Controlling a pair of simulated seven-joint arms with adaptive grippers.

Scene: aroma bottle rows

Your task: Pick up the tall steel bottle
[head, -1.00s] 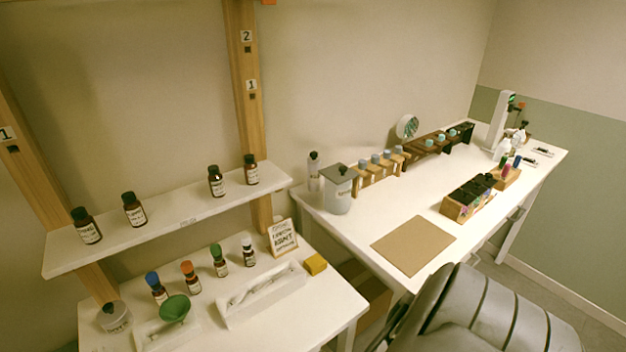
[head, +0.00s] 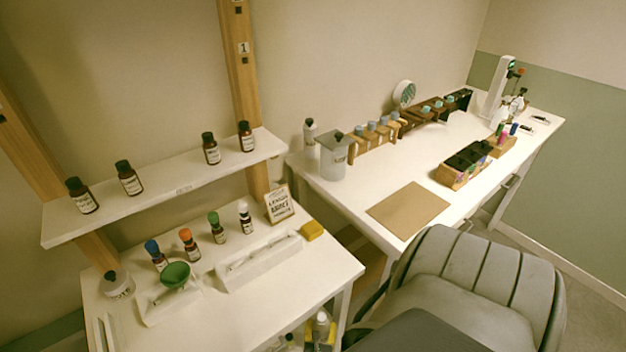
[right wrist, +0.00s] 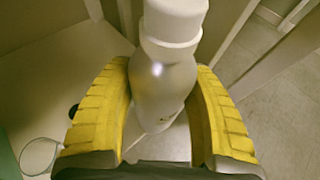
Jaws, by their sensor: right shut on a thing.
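A smooth pale grey, shiny bottle with a wide white cap stands between the yellow fingers of my right gripper (right wrist: 162,90) in the right wrist view. The gripper is shut on this bottle (right wrist: 160,72), at its body below the cap. I take it for the tall steel bottle. In the head view the bottle (head: 321,319) shows at the bottom edge, beside the front right leg of the near table, with yellow fingers at its sides. Its lower part is hidden. My left gripper is not in view.
The near white table (head: 325,262) holds small bottles, trays and a sign. A shelf (head: 160,193) with brown bottles is above it. A grey chair (head: 470,285) stands close on the right. The far table (head: 340,192) has a canister (head: 334,160) and racks.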

